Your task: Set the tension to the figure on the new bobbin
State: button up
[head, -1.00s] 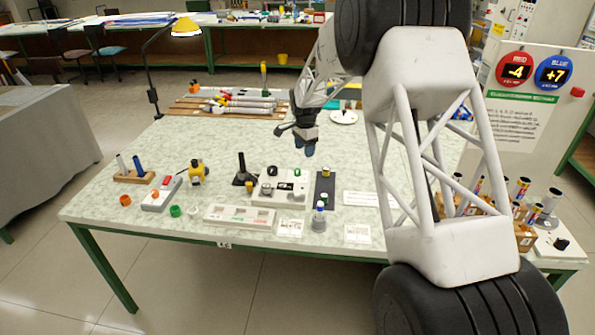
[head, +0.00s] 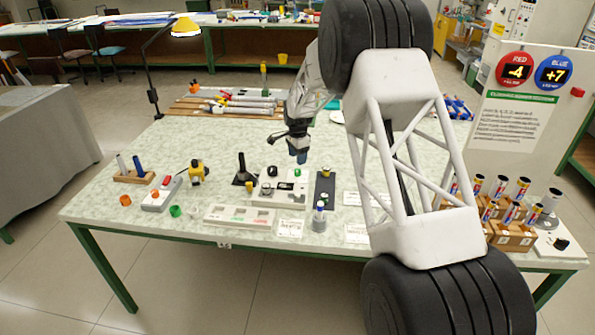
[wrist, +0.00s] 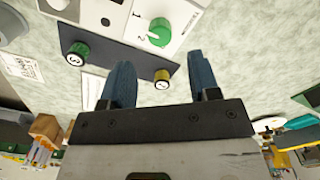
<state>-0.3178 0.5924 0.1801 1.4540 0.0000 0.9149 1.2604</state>
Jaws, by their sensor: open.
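My gripper (head: 299,158) is open and empty, above the table behind the grey-white device (head: 262,198). Its two blue fingers (wrist: 160,84) show apart in the wrist view. The device has a green knob (head: 297,173); in the wrist view the green knob (wrist: 158,32) has a white pointer line and the figures 1 and 2 beside it. A dark strip (head: 323,188) lies right of the device. In the wrist view it bears a yellow-topped bobbin (wrist: 162,77) between the fingertips in the picture and a green-topped one (wrist: 78,51) marked 3. No finger visibly touches anything.
A sign (head: 516,122) reads red -4 and blue +7. A black upright stand (head: 242,170) is left of the device. Wooden boxes of tubes (head: 512,236) are at right.

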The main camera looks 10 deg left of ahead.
aim_at(298, 170)
jog(key=shift+f, duration=3.45)
jog(key=c, duration=0.9)
